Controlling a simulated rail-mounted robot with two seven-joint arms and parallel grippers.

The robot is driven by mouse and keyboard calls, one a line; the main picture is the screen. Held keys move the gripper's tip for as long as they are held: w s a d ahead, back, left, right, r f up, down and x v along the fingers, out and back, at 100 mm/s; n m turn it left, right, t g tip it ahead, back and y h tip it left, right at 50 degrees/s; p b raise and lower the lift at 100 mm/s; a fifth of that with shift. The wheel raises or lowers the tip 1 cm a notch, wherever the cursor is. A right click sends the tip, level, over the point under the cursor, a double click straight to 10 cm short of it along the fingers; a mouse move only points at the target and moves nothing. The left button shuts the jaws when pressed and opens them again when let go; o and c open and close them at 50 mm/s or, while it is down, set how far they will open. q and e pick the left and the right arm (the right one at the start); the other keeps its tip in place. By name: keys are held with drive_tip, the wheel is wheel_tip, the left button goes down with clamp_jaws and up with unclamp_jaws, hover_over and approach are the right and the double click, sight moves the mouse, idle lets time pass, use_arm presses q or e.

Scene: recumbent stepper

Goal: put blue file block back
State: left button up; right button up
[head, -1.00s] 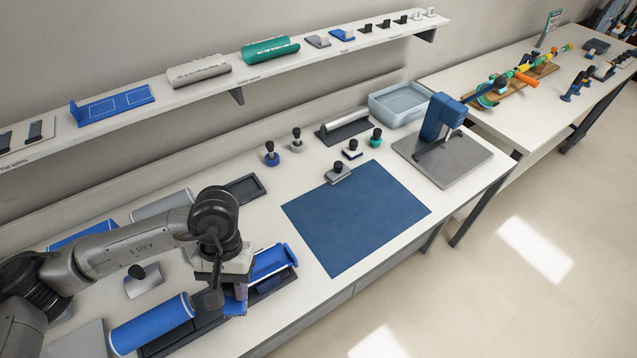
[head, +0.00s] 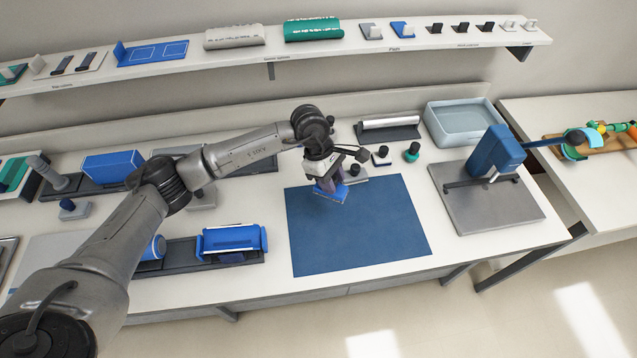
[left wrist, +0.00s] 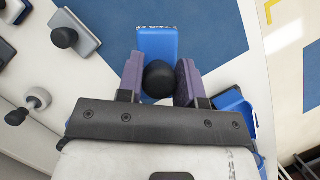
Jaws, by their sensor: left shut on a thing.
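My left gripper (head: 330,182) is over the upper left part of the blue mat (head: 365,235). It is shut on the blue file block (head: 332,194), which hangs below the fingers. In the left wrist view the block (left wrist: 157,42) shows as a blue plate with a round black knob between the two purple finger pads of my left gripper (left wrist: 159,68). The block appears to be above the mat, though the exact gap is hard to tell. The wrist and fingers hide part of it in the head view. My right gripper is not in view.
A grey knobbed block (head: 355,173) stands at the mat's top edge, close to my gripper. A blue press (head: 495,155) stands right.

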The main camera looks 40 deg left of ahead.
use_arm(q)
drive_tip(key=shift+a+n, duration=0.1)
drive_tip(key=shift+n, duration=0.4)
drive_tip(key=shift+w+n+t, duration=0.1)
drive_tip(key=shift+n+t, duration=0.3)
drive_tip(key=shift+n, duration=0.1)
drive_tip(key=shift+w+a+f, duration=0.1)
drive_tip(key=shift+w+f, duration=0.05)
drive_tip(key=w+a+f, duration=0.1)
drive_tip(key=a+f, duration=0.1)
drive_tip(key=a, duration=0.1)
drive_tip(key=w+a+f, duration=0.1)
drive_tip(key=a+f, duration=0.1)
drive_tip(key=a, duration=0.1)
drive_tip(key=w+a+f, duration=0.1)
drive_tip(key=a+f, duration=0.1)
drive_tip(key=a, duration=0.2)
drive_tip(key=shift+w+a+f, duration=0.1)
drive_tip(key=shift+w+f, duration=0.15)
drive_tip(key=shift+w, duration=0.1)
drive_tip(key=shift+f, duration=2)
drive_tip(key=shift+a, duration=0.1)
drive_tip(key=shift+f+b, duration=0.15)
drive_tip(key=shift+b, duration=0.25)
drive_tip(key=o, duration=0.8)
drive_tip(key=shift+o, duration=0.2)
